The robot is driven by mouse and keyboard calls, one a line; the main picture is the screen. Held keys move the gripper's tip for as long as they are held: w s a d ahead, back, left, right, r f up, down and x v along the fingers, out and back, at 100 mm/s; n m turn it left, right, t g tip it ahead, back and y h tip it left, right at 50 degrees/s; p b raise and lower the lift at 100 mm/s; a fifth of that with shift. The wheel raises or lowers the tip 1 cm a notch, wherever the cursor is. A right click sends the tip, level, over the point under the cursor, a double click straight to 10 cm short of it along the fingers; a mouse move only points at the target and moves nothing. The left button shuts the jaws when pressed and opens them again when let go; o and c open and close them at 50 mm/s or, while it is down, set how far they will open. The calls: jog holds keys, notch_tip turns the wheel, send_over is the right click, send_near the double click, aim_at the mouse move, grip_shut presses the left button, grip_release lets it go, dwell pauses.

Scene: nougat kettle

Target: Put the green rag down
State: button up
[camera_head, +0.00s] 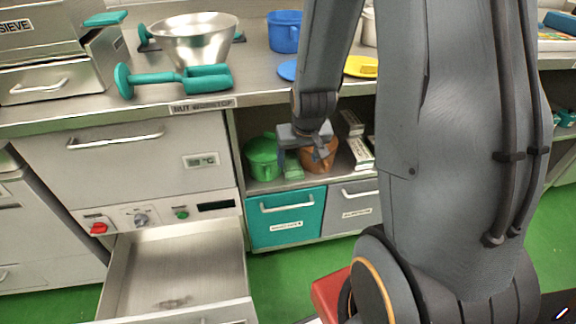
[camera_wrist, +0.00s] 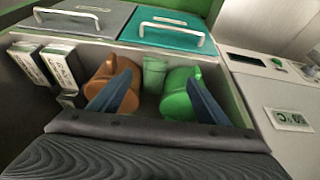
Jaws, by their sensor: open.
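A pale green piece, which looks like the green rag (camera_wrist: 155,75), lies on the shelf between the brown jug and the green jug in the wrist view. In the head view it shows as a small pale green patch (camera_head: 292,168) below my gripper. My gripper (camera_head: 304,143) is in front of the open shelf. In the wrist view its two dark blue fingers (camera_wrist: 157,97) are spread wide, with nothing held between them. The rag is beyond the fingertips and apart from them as far as I can see.
The green jug (camera_head: 262,160) and brown jug (camera_head: 320,157) flank the rag closely. Small boxes (camera_head: 360,153) stand right of them. Below are a shut teal drawer (camera_head: 286,222) and grey drawer (camera_head: 357,210). An open steel drawer (camera_head: 185,265) juts out at left. The counter (camera_head: 262,88) overhangs the shelf.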

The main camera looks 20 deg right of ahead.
jog(key=s+a+r+n+g, duration=0.2)
jog(key=s+a+r, duration=0.6)
jog(key=s, duration=0.1)
jog(key=s+a+r+n+g+y, duration=0.1)
jog(key=s+a+r+n+g, duration=0.1)
jog(key=s+a+r, duration=0.5)
jog(key=s+r, duration=0.1)
jog(key=s, duration=0.2)
jog(key=shift+s+a, duration=0.25)
jog(key=shift+a, duration=0.15)
